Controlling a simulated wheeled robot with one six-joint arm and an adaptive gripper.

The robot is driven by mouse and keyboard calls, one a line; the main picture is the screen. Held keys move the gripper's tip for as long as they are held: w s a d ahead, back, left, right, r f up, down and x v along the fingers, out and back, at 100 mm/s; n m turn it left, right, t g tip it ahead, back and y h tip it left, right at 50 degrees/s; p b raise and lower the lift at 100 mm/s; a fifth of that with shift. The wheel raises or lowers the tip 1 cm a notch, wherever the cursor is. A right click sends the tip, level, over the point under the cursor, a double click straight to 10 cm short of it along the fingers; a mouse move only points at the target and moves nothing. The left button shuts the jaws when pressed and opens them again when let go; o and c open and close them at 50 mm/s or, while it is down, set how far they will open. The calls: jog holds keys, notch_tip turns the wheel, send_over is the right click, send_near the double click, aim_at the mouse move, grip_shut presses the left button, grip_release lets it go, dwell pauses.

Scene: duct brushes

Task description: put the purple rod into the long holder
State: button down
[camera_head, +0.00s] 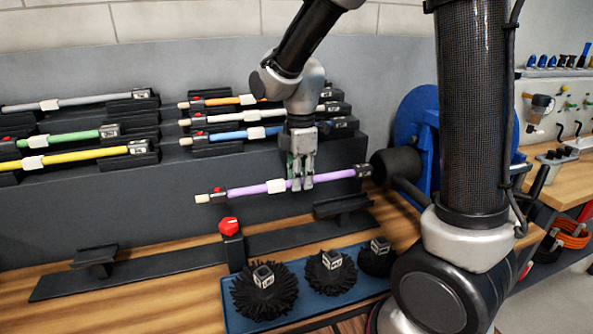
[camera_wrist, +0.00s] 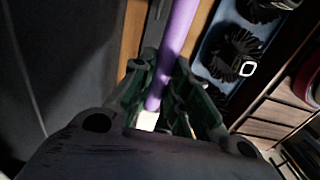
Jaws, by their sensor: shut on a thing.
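The purple rod (camera_head: 243,190) is held roughly level in the air, with its right end a little higher in the picture. It has a pale tip and red and black fitting at its left end and a black fitting at its right end. In the wrist view the rod (camera_wrist: 178,35) runs between the green-sided fingers (camera_wrist: 160,95). The long holder (camera_head: 190,258), a long black bar with a cradle near each end, lies on the wooden bench below the rod, empty.
A red knob on a black post (camera_head: 229,228) stands in front of the holder's middle. A blue tray (camera_head: 236,322) with black round brushes (camera_head: 265,289) is at the front. Behind, a stepped dark rack (camera_head: 90,210) holds rods, including a yellow one (camera_head: 80,156) and a green one (camera_head: 72,139).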

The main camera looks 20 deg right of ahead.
jog(key=shift+f, duration=2.75)
jog(key=shift+d+f, duration=0.15)
jog(key=shift+f, duration=0.25)
jog(key=shift+f, duration=0.15)
jog(key=shift+f, duration=0.85)
jog(key=c, duration=1.3)
grip_release()
